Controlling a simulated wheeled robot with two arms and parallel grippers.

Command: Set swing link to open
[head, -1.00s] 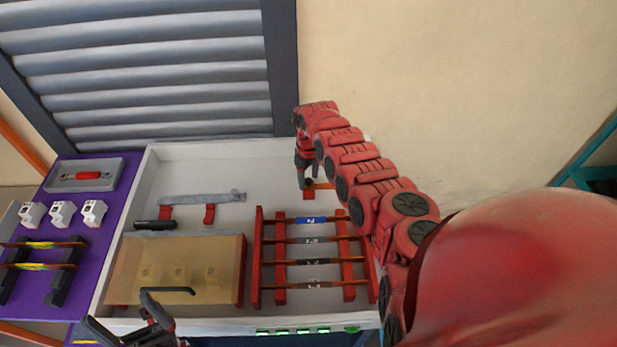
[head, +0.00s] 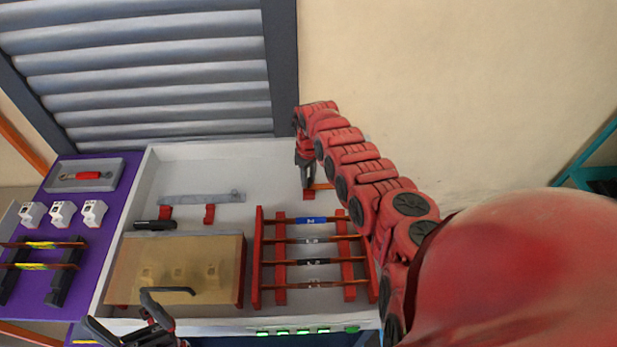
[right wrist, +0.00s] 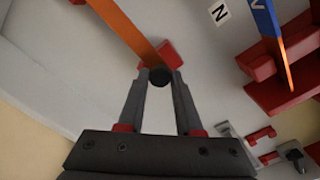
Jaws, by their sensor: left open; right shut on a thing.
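An orange bar with a round black knob (right wrist: 159,76), which looks like the swing link, lies at the back right of the white panel. The bar (right wrist: 128,32) runs away to the upper left in the right wrist view, past a red block (right wrist: 170,54). Its short visible piece (head: 324,186) in the head view points right, partly hidden by my arm. My right gripper (head: 307,187) reaches down there, its fingers shut on the black knob. My left gripper (head: 118,319) is open and empty at the front left, near the panel's front edge.
A red rack (head: 257,265) with several labelled bars stands just in front of the right gripper. A tan cover (head: 205,250) with a black handle (head: 168,291) is left of it. A grey bar (head: 190,198) on red supports lies at the back left.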

